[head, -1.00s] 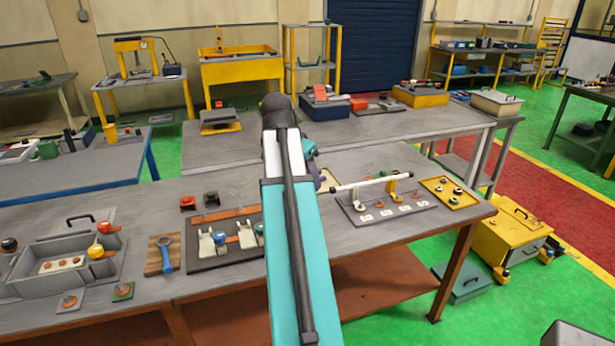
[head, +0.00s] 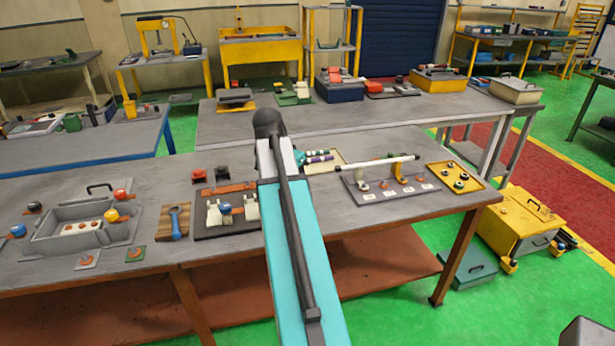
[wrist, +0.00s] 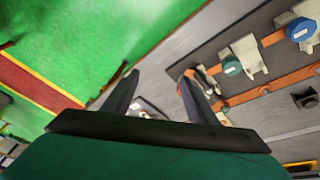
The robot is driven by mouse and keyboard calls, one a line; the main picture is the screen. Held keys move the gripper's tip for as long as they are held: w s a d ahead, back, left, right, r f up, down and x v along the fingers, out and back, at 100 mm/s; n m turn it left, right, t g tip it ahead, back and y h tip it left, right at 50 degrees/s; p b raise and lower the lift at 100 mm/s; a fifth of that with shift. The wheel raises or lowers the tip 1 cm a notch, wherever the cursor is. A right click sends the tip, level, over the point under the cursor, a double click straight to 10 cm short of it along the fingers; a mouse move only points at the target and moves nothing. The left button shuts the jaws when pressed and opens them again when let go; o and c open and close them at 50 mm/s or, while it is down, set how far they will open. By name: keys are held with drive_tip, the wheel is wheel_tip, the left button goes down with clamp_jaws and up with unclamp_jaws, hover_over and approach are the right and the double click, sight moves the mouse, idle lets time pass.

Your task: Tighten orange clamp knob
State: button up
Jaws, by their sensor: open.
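A dark clamp board (head: 237,229) with white clamps (head: 213,214), a blue knob (head: 225,209) and orange bars lies on the near bench, left of my arm.
Right of my arm are a board with a white rod (head: 362,165) and a yellow tray (head: 456,178). Green floor (wrist: 100,40) lies beyond the bench edge.

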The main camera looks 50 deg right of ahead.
drive_tip(key=a+f+n+g+y+b, duration=0.1)
drive_tip(key=a+f+n+b, duration=0.1)
drive_tip(key=a+f, duration=0.85)
drive_tip(key=w+a+f+n+g+b, duration=0.1)
drive_tip(key=a+f+n, duration=0.2)
drive_tip(key=a+f, duration=0.7)
drive_tip(key=a+f+n+g+y+b, duration=0.15)
drive_tip(key=a+f, duration=0.35)
drive_tip(key=f, duration=1)
drive_tip(key=s+a+f+n+b, duration=0.1)
drive_tip(key=s+a+f+n, duration=0.4)
drive_tip(key=s+a+f, duration=0.4)
drive_tip(key=s+a+f+n+g+b, duration=0.1)
drive_tip(key=s+a+f+n+b, duration=0.1)
drive_tip(key=s+a+f+n, duration=0.4)
drive_tip(key=s+a+f+y, duration=0.1)
drive_tip(key=s+a+f, duration=0.3)
drive_tip(key=f, duration=0.6)
drive_tip(key=shift+s, duration=0.95)
